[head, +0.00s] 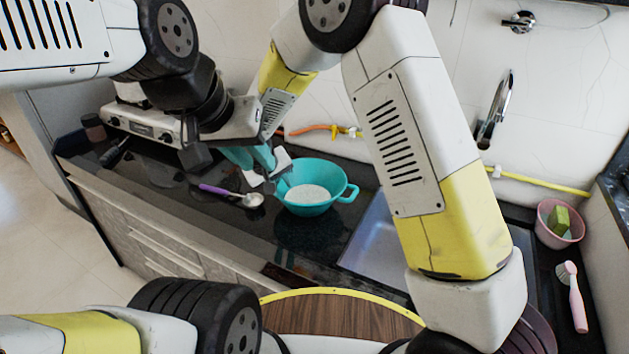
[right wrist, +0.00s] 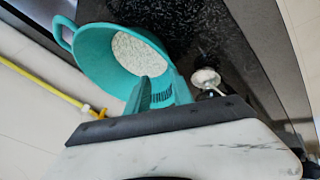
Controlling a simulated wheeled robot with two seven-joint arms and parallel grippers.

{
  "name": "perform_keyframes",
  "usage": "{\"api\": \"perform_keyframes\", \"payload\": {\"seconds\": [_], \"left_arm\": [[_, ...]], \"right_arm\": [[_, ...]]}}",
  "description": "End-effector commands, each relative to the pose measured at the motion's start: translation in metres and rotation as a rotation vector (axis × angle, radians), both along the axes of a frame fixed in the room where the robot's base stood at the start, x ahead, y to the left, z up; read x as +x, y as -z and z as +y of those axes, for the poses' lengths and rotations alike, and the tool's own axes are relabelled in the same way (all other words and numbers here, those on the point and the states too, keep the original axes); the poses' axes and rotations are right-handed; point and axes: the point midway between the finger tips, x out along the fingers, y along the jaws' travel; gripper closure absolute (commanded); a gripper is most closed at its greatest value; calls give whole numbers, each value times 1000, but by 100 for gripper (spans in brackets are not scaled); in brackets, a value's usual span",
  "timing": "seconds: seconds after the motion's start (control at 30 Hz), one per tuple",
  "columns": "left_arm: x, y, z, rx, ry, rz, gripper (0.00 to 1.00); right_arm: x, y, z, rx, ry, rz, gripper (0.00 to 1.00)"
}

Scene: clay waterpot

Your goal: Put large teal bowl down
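The large teal bowl (head: 319,207) holds white grains and has a loop handle on its right. It is upright in the head view, at the counter beside the sink; I cannot tell whether its base touches the counter. My right gripper (head: 279,180) is shut on its left rim. In the right wrist view, the teal fingers (right wrist: 160,88) straddle the wall of the bowl (right wrist: 92,58), one inside and one outside. My left gripper (head: 250,160) hangs just left of and above the right one, overlapping it in the picture; its finger gap is unclear.
A purple-handled spoon (head: 216,190) lies left of the bowl. A stove (head: 145,123) stands farther left. The sink (head: 372,245) is right of the bowl, partly behind my arm. A pink bowl (head: 545,236) with a green sponge and a pink brush (head: 576,300) are far right.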

Motion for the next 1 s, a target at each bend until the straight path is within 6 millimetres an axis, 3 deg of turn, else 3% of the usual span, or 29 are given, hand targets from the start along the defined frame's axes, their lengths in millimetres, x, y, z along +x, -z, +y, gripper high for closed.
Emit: {"api": "perform_keyframes", "payload": {"seconds": [0.07, 0.2, 0.8, 1.0], "left_arm": [[0, 0, 0, 0, 0, 0, 74], [0, 0, 0, 0, 0, 0, 74], [0, 0, 0, 0, 0, 0, 74], [0, 0, 0, 0, 0, 0, 74]], "right_arm": [[-3, 17, 16, -11, -28, -5, 72], [0, 29, 18, -52, -26, -32, 72], [40, 89, 7, -57, -23, -37, 72], [43, 94, 6, -56, -24, -37, 72]]}}
